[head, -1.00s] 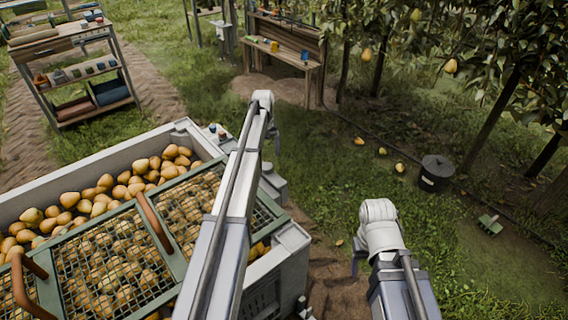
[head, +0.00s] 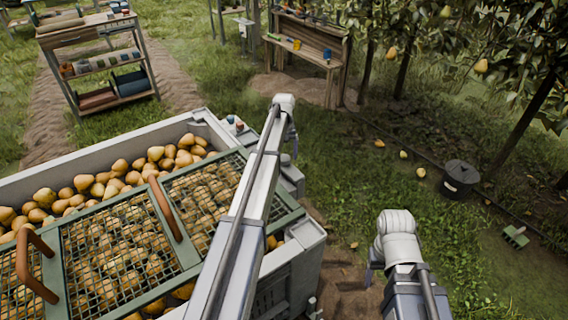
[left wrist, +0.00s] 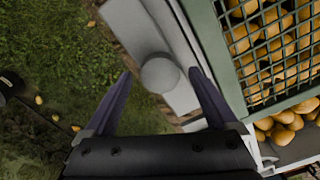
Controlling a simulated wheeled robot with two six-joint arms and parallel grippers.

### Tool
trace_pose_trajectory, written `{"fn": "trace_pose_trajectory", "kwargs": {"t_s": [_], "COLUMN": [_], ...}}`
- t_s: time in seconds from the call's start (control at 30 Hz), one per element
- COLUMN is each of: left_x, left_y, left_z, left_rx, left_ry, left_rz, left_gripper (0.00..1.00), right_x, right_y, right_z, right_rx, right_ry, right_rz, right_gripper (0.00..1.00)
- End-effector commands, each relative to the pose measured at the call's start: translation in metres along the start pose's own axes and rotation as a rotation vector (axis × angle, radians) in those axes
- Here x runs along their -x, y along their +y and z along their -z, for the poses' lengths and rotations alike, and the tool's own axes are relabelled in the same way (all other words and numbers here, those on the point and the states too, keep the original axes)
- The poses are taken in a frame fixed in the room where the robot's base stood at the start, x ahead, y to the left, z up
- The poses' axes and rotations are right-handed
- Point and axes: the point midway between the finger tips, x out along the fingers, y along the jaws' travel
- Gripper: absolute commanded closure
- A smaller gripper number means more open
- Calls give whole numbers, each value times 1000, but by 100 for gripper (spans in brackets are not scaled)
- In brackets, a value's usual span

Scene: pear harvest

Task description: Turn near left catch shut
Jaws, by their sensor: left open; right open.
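A pale crate (head: 95,162) full of pears stands at the left, with a green-framed mesh lid (head: 190,258) over part of it. My left gripper (head: 291,136) is at the crate's right side, above a grey ledge (head: 291,178). In the left wrist view my left gripper (left wrist: 158,72) is open, and a round grey knob (left wrist: 160,74) on a pale block shows between its fingertips. I cannot tell whether the fingers touch it, or whether it is the catch. My right gripper (head: 370,275) is open and empty over the ground, right of the crate.
Brown handles (head: 164,208) rise from the lid. Small items (head: 235,124) sit on the crate's far corner. A shelf rack (head: 102,70) and a wooden bench (head: 307,60) stand behind.

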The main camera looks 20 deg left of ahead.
Motion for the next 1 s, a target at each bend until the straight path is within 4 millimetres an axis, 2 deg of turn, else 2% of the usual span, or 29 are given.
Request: {"fn": "trace_pose_trajectory", "kwargs": {"t_s": [0.03,0.1,0.4,1.0], "left_x": [-9,-12,-11,-11], "left_y": [0,0,0,0], "left_z": [0,0,0,0], "left_rx": [0,0,0,0], "left_ry": [0,0,0,0], "left_rz": [0,0,0,0], "left_gripper": [8,8,8,75], "right_x": [-9,-12,-11,-11], "right_y": [-1,-1,-1,-1], "right_z": [0,1,1,1], "right_rx": [0,0,0,0], "right_ry": [0,0,0,0], "right_rz": [0,0,0,0], "right_gripper": [36,36,36,36]}}
